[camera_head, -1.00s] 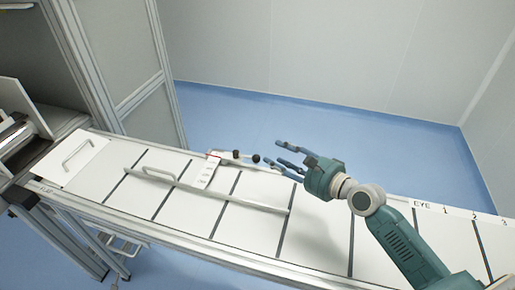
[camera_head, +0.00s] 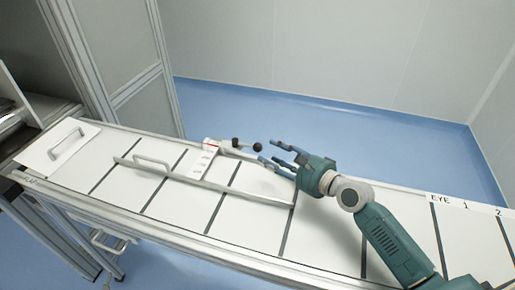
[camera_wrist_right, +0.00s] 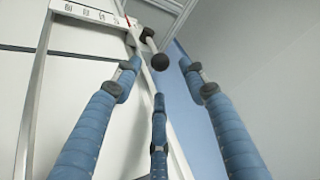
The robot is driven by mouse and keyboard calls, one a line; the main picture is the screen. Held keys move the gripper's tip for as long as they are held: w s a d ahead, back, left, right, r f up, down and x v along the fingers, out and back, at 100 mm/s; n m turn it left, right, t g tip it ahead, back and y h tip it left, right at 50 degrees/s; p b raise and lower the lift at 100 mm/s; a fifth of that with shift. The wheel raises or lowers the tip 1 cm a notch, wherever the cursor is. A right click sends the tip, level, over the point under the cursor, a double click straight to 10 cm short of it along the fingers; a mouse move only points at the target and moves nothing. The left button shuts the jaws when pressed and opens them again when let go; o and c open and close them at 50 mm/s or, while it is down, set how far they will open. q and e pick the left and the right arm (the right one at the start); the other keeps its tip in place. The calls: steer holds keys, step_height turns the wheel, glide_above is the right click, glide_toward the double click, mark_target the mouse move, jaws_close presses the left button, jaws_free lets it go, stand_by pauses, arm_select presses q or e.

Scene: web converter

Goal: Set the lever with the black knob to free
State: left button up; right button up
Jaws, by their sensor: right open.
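The lever's black knob (camera_head: 257,147) sits at the back edge of the white machine top, beside a white scale plate (camera_head: 203,162) with small marks. The lettering on the plate is too small to read. My left gripper is not in view.
A long metal bar (camera_head: 215,184) with a handle lies across the white panels in front of the lever. A white plate with a handle (camera_head: 60,146) is at far left. A grey framed cabinet (camera_head: 105,65) stands behind left. Blue floor (camera_head: 330,120) is open behind.

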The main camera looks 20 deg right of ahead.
mark_target(261, 149)
steer(key=x, duration=0.6)
steer(key=shift+w, duration=0.2)
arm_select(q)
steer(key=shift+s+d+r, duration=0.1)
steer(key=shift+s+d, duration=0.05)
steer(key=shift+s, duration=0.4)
arm_select(e)
steer(key=shift+w+a+f, duration=0.2)
steer(key=shift+w+a, duration=0.1)
steer(key=shift+w, duration=0.25)
steer(key=c, duration=1)
steer(key=shift+r, duration=0.1)
jaws_close()
